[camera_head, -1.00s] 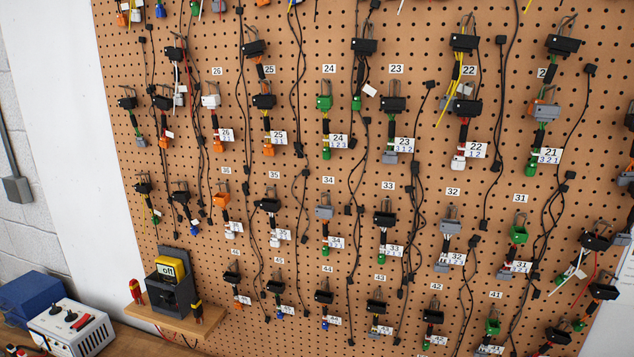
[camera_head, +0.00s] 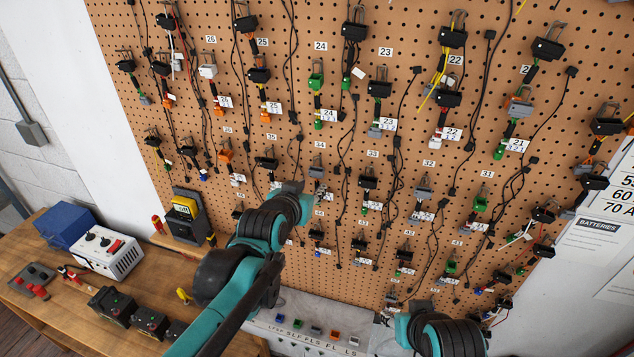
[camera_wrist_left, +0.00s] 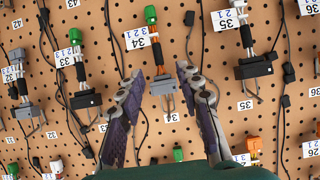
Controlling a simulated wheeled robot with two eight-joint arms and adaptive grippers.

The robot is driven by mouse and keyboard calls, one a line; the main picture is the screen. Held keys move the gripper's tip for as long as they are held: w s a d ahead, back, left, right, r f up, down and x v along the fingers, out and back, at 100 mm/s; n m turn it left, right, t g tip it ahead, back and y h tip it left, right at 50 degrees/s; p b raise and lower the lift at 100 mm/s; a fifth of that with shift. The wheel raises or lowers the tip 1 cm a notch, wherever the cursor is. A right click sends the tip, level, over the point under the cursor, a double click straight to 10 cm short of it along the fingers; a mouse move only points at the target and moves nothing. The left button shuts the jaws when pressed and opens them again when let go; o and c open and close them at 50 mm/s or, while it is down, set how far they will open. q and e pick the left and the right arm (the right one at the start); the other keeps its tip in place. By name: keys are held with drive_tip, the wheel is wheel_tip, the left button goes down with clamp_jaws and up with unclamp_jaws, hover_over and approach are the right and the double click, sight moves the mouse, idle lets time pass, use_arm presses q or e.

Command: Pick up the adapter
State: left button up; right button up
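Several hanging wire adapters cover the pegboard, and I cannot tell from the frames which one the task means. The left arm hides part of the lower board. My right arm shows at the bottom; its gripper is not visible.
Neighbouring adapters tagged 33 (camera_wrist_left: 84,96) and 35 (camera_wrist_left: 252,68) hang on both sides, with loose black cables between. A workbench (camera_head: 75,310) at left holds a white power supply (camera_head: 106,252) and black boxes. A yellow-and-black device (camera_head: 186,212) stands beside the board.

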sight(316, 182)
use_arm(q)
drive_tip(key=x, duration=0.5)
drive_tip(key=shift+p, duration=0.35)
drive_tip(key=shift+s, duration=0.1)
drive_tip(key=shift+c, duration=0.3)
clamp_jaws()
